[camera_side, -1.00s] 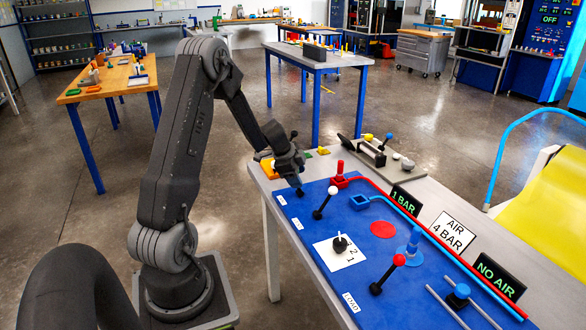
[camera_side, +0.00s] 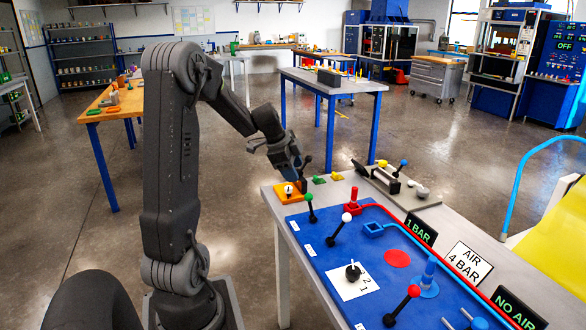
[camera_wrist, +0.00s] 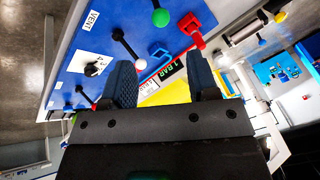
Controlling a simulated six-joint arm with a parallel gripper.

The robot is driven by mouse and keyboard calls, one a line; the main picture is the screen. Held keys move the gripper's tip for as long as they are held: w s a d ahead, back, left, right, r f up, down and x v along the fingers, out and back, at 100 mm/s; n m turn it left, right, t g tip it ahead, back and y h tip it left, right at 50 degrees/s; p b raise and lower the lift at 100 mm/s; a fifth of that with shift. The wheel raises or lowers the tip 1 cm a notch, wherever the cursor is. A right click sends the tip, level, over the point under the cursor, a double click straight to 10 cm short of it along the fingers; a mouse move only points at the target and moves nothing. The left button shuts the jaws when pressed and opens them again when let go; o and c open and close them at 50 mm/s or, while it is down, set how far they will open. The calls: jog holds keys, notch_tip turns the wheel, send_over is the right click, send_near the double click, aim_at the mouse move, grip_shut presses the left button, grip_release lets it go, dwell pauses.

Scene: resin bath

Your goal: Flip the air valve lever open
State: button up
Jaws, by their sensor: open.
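Three ball-topped levers stand on the blue panel (camera_side: 378,279). The green-ball lever (camera_side: 309,203) is nearly upright, leaning slightly left. The white-ball lever (camera_side: 339,227) and red-ball lever (camera_side: 402,304) lean to the right. Their small labels are too small to read in the side view, so I cannot tell which is the air valve. My gripper (camera_side: 303,184) is above the panel's far left corner, close to the green-ball lever and apart from it. In the wrist view my gripper (camera_wrist: 160,85) is open and empty, with the green ball (camera_wrist: 160,18) beyond the fingertips.
A black knob (camera_side: 353,272) sits on a white numbered plate. A red square fitting (camera_side: 352,208), a blue square fitting (camera_side: 373,229) and a blue cone (camera_side: 429,277) stand on the panel.

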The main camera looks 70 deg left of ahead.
jog(key=shift+c, duration=0.4)
jog(key=shift+w, duration=0.15)
jog(key=shift+c, duration=0.8)
jog(key=shift+w+d+n, duration=0.15)
jog(key=shift+w+n, duration=0.15)
jog(key=shift+w, duration=0.1)
jog(key=shift+c, duration=0.7)
jog(key=w+n+g, duration=0.1)
jog(key=w+n, duration=0.1)
jog(key=w+d+n+g+h, duration=0.1)
jog(key=w+n, duration=0.1)
jog(key=w+d+n+g, duration=0.1)
jog(key=w+n, duration=0.1)
jog(key=shift+w+r+n, duration=0.15)
jog(key=shift+w+n, duration=0.1)
jog(key=shift+n, duration=0.05)
grip_shut()
jog(key=w+d+n+g+y, duration=0.2)
jog(key=w+n+g, duration=0.3)
jog(key=n, duration=0.9)
send_near(310, 204)
jog(key=w+d+f, duration=0.2)
jog(key=w+f, duration=0.1)
jog(key=f, duration=0.2)
jog(key=shift+s+a+y, duration=0.15)
jog(key=shift+s+a, duration=0.4)
jog(key=shift+s, duration=0.2)
jog(key=shift+s+a+y, duration=0.15)
jog(key=shift+s+a, duration=0.4)
jog(key=shift+s, duration=0.25)
